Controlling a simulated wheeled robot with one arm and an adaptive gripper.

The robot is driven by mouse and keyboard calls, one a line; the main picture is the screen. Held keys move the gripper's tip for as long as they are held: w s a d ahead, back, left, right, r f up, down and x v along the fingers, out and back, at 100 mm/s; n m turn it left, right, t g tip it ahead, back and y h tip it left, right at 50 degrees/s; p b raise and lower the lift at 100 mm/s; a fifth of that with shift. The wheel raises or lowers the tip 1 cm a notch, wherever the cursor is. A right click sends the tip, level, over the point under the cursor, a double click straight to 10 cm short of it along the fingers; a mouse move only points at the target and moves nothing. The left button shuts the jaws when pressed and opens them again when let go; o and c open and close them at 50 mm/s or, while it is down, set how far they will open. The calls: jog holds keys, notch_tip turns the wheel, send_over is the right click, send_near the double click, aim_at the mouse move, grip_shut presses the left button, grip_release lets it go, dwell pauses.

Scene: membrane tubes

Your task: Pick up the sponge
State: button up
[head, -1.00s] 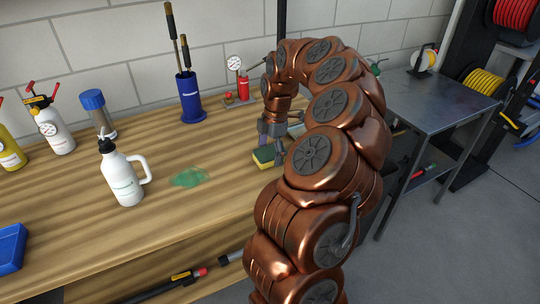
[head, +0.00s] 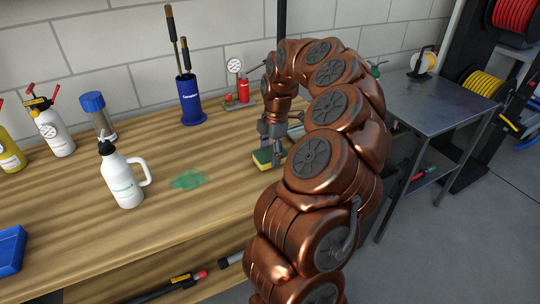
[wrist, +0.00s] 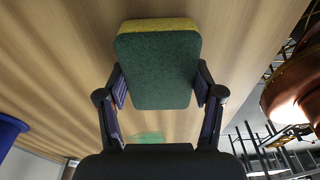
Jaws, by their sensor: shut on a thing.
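The sponge (wrist: 155,70) is a yellow block with a dark green face, large in the wrist view. My gripper (wrist: 160,88) is shut on it, one finger pressed against each side. In the head view the sponge (head: 263,158) shows just below my gripper (head: 270,150), near the right end of the wooden bench. Whether its underside touches the bench is hard to tell. My arm hides part of the area right of it.
A green smear (head: 189,179) lies on the bench (head: 165,160) left of the sponge. A white jug (head: 122,178) stands farther left. A blue brush holder (head: 190,98) and a gauge with a red part (head: 240,92) stand behind. A metal table (head: 435,100) is at right.

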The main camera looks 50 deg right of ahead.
aim_at(269, 153)
jog(key=shift+r, duration=1.35)
jog(key=shift+a+r, duration=0.1)
jog(key=shift+r, duration=0.05)
jog(key=s+a, duration=0.2)
jog(key=a, duration=0.2)
jog(key=s+a+r+b, duration=0.1)
jog(key=s+a, duration=0.1)
jog(key=a, duration=0.3)
jog(key=s+a+b, duration=0.1)
jog(key=s+a, duration=0.1)
jog(key=a, duration=0.3)
jog(key=shift+s+a+r, duration=0.2)
jog(key=shift+a+r, duration=0.05)
